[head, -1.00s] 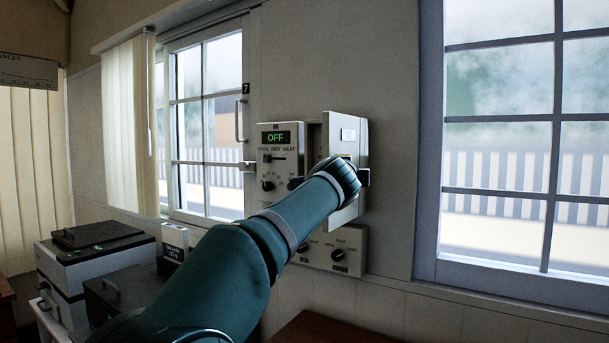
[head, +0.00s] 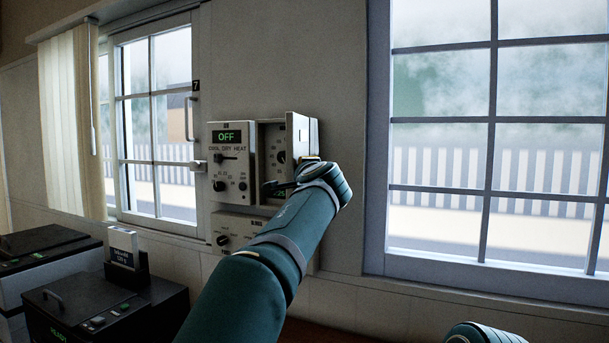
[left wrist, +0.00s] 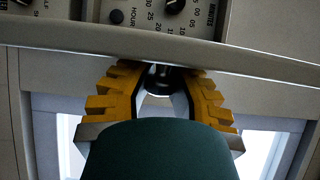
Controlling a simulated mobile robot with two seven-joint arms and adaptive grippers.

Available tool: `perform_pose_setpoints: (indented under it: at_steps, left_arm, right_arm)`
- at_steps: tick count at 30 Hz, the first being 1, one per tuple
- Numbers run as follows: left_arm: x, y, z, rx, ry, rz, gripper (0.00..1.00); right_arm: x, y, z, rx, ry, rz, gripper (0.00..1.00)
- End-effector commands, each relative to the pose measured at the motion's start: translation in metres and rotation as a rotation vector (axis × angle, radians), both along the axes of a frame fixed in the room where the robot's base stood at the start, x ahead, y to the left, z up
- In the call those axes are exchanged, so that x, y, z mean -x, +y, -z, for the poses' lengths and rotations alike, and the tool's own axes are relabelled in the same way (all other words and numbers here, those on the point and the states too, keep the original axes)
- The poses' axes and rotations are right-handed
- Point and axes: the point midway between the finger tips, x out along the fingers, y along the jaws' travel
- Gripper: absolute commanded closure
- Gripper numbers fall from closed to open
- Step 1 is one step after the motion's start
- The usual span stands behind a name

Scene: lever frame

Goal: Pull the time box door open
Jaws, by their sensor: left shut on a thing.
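The time box (head: 268,135) is on the wall beside the OFF panel. Its door (head: 301,135) stands open and swung out on the right, seen nearly edge-on. A dial and a small green display show inside. In the left wrist view the door (left wrist: 70,36) is a pale strip across the frame, with the box's dials (left wrist: 174,5) beyond it. My left gripper (left wrist: 160,74) has its yellow fingers shut on the dark door handle (left wrist: 158,88). In the head view my left gripper (head: 310,160) is at the door, mostly hidden by my wrist. My right gripper is out of view.
The OFF panel (head: 232,165) is left of the box, and another knob panel (head: 232,231) is below. Windows (head: 490,130) flank them. Dark machines (head: 110,305) stand at lower left. Part of my right arm shows at the bottom right.

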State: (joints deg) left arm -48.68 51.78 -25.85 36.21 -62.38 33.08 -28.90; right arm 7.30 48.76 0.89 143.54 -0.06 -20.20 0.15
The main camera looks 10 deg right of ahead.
Motion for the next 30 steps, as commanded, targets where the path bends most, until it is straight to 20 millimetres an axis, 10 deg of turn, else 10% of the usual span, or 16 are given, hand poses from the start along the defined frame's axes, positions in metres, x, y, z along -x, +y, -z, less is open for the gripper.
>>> perform_pose_setpoints:
  at_steps: [7,8,11,30]
  left_arm:
    - [-0.001,-0.005,0.009,-0.002,0.016,0.002,1.00]
    - [0.000,-0.005,0.009,-0.002,0.016,0.002,0.75]
    - [0.000,-0.005,0.008,-0.002,0.014,0.003,0.44]
    - [0.019,-0.003,0.001,-0.003,0.004,0.005,0.44]
  right_arm:
    - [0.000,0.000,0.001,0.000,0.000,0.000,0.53]
    - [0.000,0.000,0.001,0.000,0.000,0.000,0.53]
    - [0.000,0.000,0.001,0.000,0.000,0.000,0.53]
    - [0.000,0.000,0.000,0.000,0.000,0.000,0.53]
